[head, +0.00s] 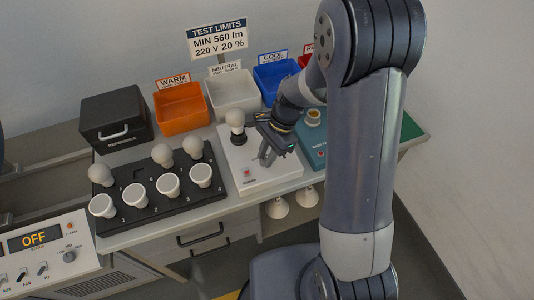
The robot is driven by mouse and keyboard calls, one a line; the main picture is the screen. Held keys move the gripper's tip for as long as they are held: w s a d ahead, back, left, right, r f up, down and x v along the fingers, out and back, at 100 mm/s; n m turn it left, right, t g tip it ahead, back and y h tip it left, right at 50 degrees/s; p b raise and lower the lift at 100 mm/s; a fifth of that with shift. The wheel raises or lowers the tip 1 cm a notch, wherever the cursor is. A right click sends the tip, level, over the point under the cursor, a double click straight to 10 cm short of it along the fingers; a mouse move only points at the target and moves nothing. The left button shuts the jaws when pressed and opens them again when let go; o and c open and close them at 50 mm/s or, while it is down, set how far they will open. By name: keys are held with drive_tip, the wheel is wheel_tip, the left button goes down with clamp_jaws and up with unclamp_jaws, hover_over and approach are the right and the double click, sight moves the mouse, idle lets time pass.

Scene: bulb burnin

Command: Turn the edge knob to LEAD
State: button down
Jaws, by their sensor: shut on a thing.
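My gripper (264,157) is low over the top of the white box (268,181). Its jaws are shut on a small part there, seemingly the edge knob, which the fingers hide. I cannot read its LEAD marking or tell which way it points. A bulb (235,117) stands upright in a dark socket (239,138) on the same box, just left of my gripper. A small red button or light (247,172) shows near the box's front left.
A black rack (133,221) with bulbs and white lamps stands left of the box. A teal unit (314,144) is close on the right. Bins, including an orange bin (181,108), line the back. A panel (45,262) reading OFF is at the lower left.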

drive_tip(key=n+g+h, duration=0.1)
drive_tip(key=n, duration=0.5)
drive_tip(key=shift+w+a+g+h, duration=0.2)
drive_tip(key=shift+g+h, duration=0.2)
drive_tip(key=shift+n, duration=0.3)
drive_tip(key=c, duration=1.2)
unclamp_jaws()
drive_tip(key=shift+r, duration=0.1)
drive_tip(key=v, duration=1)
drive_tip(key=shift+r, duration=0.3)
drive_tip(key=shift+w, duration=0.1)
